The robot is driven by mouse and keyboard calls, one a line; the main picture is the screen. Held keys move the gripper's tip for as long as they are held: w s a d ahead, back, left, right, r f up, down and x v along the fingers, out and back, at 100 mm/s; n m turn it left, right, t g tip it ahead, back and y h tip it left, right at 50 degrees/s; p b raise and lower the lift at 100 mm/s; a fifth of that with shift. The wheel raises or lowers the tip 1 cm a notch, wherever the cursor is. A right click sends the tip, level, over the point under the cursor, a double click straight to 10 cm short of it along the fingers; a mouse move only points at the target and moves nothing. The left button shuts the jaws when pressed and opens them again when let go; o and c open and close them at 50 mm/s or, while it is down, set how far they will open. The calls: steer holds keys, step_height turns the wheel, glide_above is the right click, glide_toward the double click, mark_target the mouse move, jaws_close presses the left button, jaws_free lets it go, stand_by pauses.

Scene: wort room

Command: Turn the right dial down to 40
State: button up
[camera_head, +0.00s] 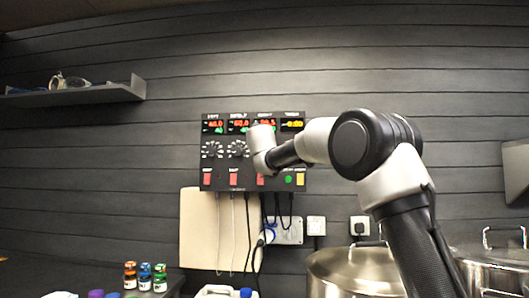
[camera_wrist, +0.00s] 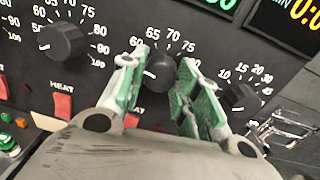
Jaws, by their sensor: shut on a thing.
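A black control panel (camera_head: 222,172) hangs on the wall, with a row of dials under lit displays. In the wrist view my gripper (camera_wrist: 161,62) is shut on a black dial (camera_wrist: 158,73), one finger on each side. Its scale shows 60, 65, 70 and 75 along the top; its pointer setting is hard to read. Another black dial (camera_wrist: 63,41) is to the left, and one with a 10 to 30 scale (camera_wrist: 242,97) is to the right. In the head view my arm hides the held dial; two dials (camera_head: 237,149) show to its left.
Red heat switches (camera_wrist: 62,105) sit below the dials. Several cables hang from the panel past a beige board (camera_head: 197,230). Steel pots (camera_head: 350,270) stand at the lower right, and small coloured jars (camera_head: 145,276) at the lower left.

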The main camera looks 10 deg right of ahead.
steer(key=shift+f+n+g, duration=0.15)
steer(key=shift+n, duration=1.7)
steer(key=shift+f+n+g, duration=0.1)
steer(key=shift+n+g, duration=0.05)
steer(key=shift+n, duration=1.7)
steer(key=o, duration=1)
steer(key=shift+r, duration=0.15)
steer(key=v, duration=1.2)
